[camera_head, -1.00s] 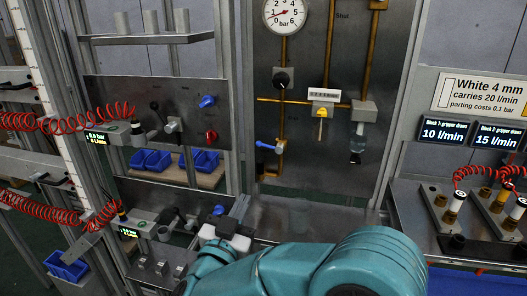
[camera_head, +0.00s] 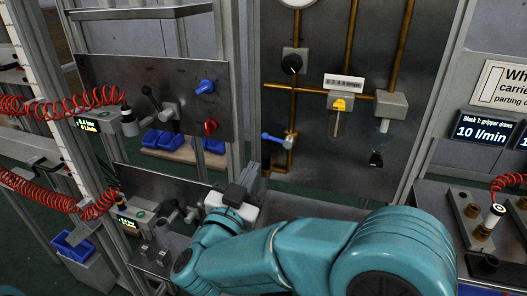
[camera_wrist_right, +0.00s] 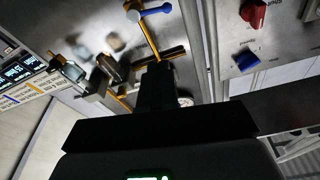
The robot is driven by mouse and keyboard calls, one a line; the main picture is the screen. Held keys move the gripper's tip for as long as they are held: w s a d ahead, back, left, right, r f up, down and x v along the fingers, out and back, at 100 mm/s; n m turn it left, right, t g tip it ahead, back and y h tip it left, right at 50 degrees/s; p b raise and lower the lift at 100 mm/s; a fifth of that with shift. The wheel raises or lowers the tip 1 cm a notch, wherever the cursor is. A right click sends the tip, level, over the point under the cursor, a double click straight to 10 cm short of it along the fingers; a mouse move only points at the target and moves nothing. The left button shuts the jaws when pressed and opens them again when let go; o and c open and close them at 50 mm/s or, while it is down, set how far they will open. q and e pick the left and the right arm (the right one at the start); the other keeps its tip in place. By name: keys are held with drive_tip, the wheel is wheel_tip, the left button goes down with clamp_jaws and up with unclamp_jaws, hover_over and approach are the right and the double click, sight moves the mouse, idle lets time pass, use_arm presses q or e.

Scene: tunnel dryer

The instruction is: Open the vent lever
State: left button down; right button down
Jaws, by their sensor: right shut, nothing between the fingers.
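No readable label here says vent, so I cannot tell which handle is the vent lever. A blue-handled lever (camera_head: 274,138) sits low on a brass pipe and points left; it also shows in the wrist view (camera_wrist_right: 156,10). A yellow-topped lever (camera_head: 338,112) hangs down beneath a white label. A black lever (camera_head: 151,97) stands on the left panel. My right gripper (camera_head: 246,181) is shut and empty, below and left of the blue-handled lever and apart from it. In the wrist view the dark gripper (camera_wrist_right: 160,88) points up towards the pipes. My left gripper is out of view.
A black knob (camera_head: 292,64) is above the blue-handled lever. The left panel has a blue knob (camera_head: 206,86) and a red knob (camera_head: 210,127). Red coiled hoses (camera_head: 60,106) hang at left. A fittings block (camera_head: 464,215) stands at right.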

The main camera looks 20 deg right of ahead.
sight(272, 139)
drive_tip(key=f+p+x, duration=0.2)
drive_tip(key=p+x, duration=0.1)
drive_tip(key=x, duration=0.9)
drive_tip(key=shift+w+f, duration=0.4)
drive_tip(key=shift+w+a+f, duration=0.1)
drive_tip(key=shift+w+f, duration=0.05)
drive_tip(key=shift+w, duration=0.05)
drive_tip(key=shift+w+f+n+b, duration=0.1)
drive_tip(key=shift+f+n+b, duration=0.2)
drive_tip(key=shift+n, duration=0.2)
drive_tip(key=shift+w+f+n+b, duration=0.1)
drive_tip(key=shift+f+n+b, duration=0.2)
drive_tip(key=shift+b, duration=0.35)
drive_tip(key=shift+r, duration=0.15)
